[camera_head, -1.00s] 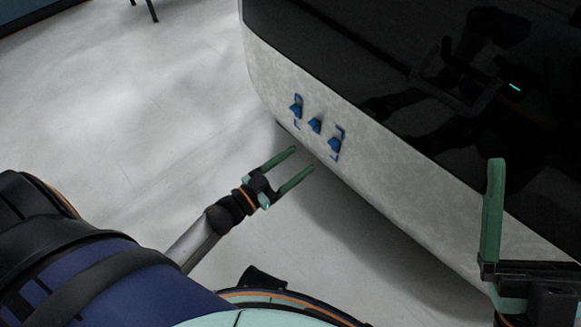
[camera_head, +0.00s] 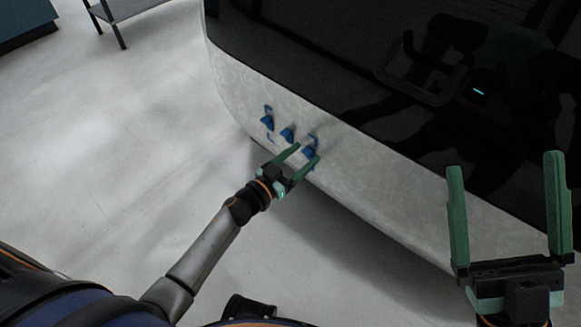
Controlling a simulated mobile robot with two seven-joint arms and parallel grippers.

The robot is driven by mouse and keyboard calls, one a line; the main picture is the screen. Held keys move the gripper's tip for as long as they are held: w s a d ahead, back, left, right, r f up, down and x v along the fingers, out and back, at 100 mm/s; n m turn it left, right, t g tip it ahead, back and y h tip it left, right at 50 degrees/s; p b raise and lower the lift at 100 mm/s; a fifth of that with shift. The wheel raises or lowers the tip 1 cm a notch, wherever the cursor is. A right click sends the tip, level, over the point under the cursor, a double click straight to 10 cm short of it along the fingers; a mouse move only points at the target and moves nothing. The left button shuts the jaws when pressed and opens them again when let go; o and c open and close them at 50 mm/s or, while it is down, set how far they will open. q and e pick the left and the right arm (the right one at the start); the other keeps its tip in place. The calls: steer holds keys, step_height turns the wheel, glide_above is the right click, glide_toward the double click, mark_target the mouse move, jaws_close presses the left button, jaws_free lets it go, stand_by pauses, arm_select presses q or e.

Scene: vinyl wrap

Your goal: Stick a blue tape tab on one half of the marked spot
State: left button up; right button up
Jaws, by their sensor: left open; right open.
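Several blue tape tabs sit on the pale lower panel (camera_head: 370,171) of a large dark-topped body, within blue corner marks. I see a left tab (camera_head: 266,121), a middle tab (camera_head: 287,135) and a right tab (camera_head: 308,151). My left gripper (camera_head: 308,153) is open, its green fingers at the right tab and partly covering the marks there. I cannot tell whether it touches the tab. My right gripper (camera_head: 505,162) is open and empty in front of the panel's right part, with both green fingers upright.
The glossy black upper surface (camera_head: 330,75) fills the top right and reflects my shape. A grey shelf or stand (camera_head: 118,12) and a dark blue box (camera_head: 25,20) are at the top left. The pale floor (camera_head: 110,150) between is clear.

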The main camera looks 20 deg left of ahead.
arm_select(q)
steer(key=shift+w+d, duration=0.1)
steer(key=shift+w, duration=0.15)
jaws_close()
steer(key=c, duration=0.6)
jaws_free()
jaws_close()
steer(key=shift+s+a+p, duration=0.25)
steer(key=shift+s+p, duration=0.1)
steer(key=shift+s, duration=0.3)
steer(key=p+v, duration=0.2)
steer(key=v, duration=0.5)
steer(key=shift+p, duration=0.35)
stand_by(0.7)
